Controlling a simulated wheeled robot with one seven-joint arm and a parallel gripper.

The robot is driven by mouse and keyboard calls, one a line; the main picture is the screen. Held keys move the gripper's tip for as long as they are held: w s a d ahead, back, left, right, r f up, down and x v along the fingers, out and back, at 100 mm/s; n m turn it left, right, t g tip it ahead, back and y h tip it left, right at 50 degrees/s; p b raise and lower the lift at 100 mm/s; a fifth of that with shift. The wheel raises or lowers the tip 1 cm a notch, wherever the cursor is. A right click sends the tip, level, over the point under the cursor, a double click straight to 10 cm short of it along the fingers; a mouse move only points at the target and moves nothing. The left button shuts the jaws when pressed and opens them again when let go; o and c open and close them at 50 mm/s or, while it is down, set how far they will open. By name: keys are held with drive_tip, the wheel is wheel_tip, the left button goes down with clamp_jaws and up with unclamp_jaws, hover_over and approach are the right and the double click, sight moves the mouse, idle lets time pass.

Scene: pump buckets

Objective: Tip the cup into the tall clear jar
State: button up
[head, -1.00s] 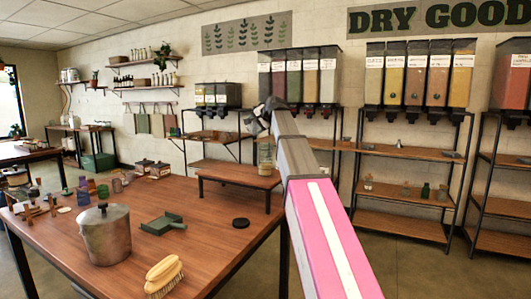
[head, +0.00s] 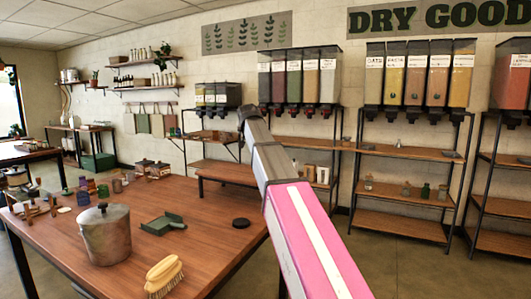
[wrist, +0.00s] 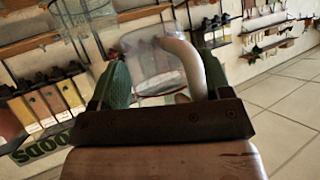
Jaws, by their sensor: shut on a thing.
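In the wrist view my gripper (wrist: 165,74) has its green fingers on either side of a clear cup (wrist: 145,72) with a pale curved handle, and is shut on it. The wrist picture is strongly rolled, so the gripper is turned well over. Whether anything is inside the cup is too blurred to tell. A clear curved outline, perhaps the tall jar (wrist: 84,14), shows at the upper left of the wrist view, near the cup. In the head view my arm hides the cup, the fingertips and the jar's spot on the small wooden riser (head: 228,172).
The wooden table (head: 200,205) bears a metal pot (head: 105,236), a green dustpan (head: 162,224), a brush (head: 163,273) and a black lid (head: 241,223). Bulk dispensers (head: 300,78) and shelf racks stand behind. The table's middle is mostly clear.

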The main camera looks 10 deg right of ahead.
drive_tip(key=shift+r, duration=0.1)
drive_tip(key=shift+r, duration=1.4)
